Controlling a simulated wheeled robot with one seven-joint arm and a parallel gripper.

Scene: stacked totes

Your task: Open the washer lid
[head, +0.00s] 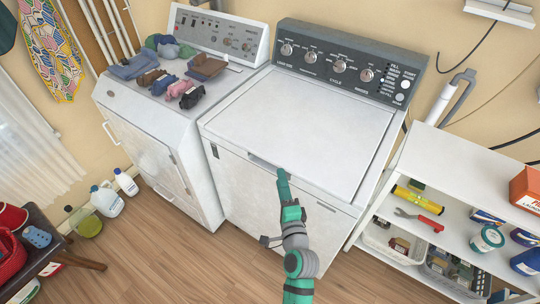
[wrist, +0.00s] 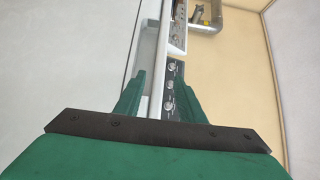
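The washer (head: 285,190) is the right-hand machine, with a dark control panel (head: 345,68) and several knobs. Its white lid (head: 310,120) lies flat and looks closed. A recessed grip (head: 264,162) shows at the lid's front edge. My gripper (head: 283,178) is at that front edge, just right of the recess, in the head view. In the wrist view my gripper (wrist: 160,92) has its two green fingers apart, with a pale strip (wrist: 155,75) running between them, probably the lid's edge. I cannot tell whether the fingers touch it.
A dryer (head: 160,140) with folded clothes on top stands close at the left. A white shelf (head: 455,190) with tools and cans stands at the right. Bottles (head: 106,200) and a dark stool (head: 50,250) are at the lower left. The wooden floor in front is clear.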

